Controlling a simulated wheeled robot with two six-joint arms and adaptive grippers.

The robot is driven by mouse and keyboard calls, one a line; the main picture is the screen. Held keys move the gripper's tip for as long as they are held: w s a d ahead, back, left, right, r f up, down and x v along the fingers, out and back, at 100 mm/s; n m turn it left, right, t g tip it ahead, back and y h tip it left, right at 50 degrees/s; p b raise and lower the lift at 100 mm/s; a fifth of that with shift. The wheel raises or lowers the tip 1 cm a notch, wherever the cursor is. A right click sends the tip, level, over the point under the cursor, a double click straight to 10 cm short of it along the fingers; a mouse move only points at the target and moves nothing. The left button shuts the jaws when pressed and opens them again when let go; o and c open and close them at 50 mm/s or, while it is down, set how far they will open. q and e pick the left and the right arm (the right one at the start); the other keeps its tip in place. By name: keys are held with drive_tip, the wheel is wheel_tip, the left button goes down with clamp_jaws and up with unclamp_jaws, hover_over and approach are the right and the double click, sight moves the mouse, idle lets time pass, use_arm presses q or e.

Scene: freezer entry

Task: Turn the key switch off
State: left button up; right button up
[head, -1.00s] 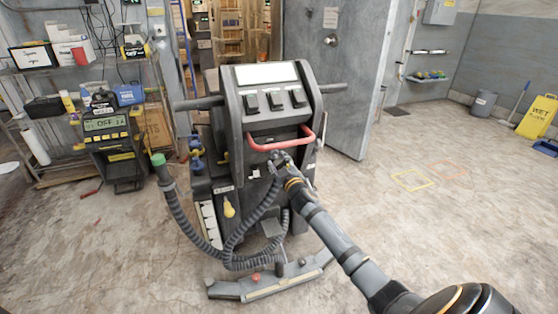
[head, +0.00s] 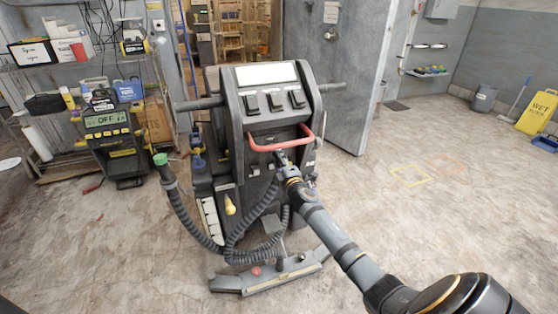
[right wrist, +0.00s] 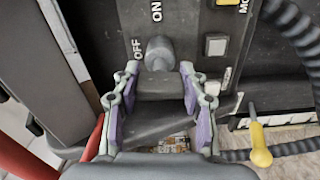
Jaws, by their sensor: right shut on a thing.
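The key switch (right wrist: 159,51) is a grey round barrel on the dark panel of the floor scrubber (head: 270,110). White OFF and ON labels are printed beside it in the right wrist view. My right gripper (head: 281,160) reaches the panel below the red handle. In the wrist view the purple-padded fingers of this gripper (right wrist: 159,82) are closed on both sides of the dark key head (right wrist: 160,86). In the head view the gripper hides the key switch. I cannot tell exactly which label the key points to. My left gripper is out of view.
The red handle bar (head: 282,145) is just above the gripper. A corrugated hose (head: 190,215) with a green end hangs at the scrubber's left. A squeegee (head: 272,278) lies at its base. A charger (head: 110,135) showing OFF stands by the shelf.

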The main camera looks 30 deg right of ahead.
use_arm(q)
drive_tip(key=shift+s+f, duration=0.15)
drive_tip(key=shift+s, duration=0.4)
use_arm(e)
drive_tip(key=shift+f+n, duration=0.1)
drive_tip(key=shift+n, duration=0.6)
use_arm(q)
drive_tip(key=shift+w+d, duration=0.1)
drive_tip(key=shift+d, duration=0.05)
use_arm(e)
drive_tip(key=o, duration=1.2)
drive_tip(key=shift+c, duration=0.2)
drive_tip(key=shift+s, duration=0.15)
drive_tip(key=v, duration=1.2)
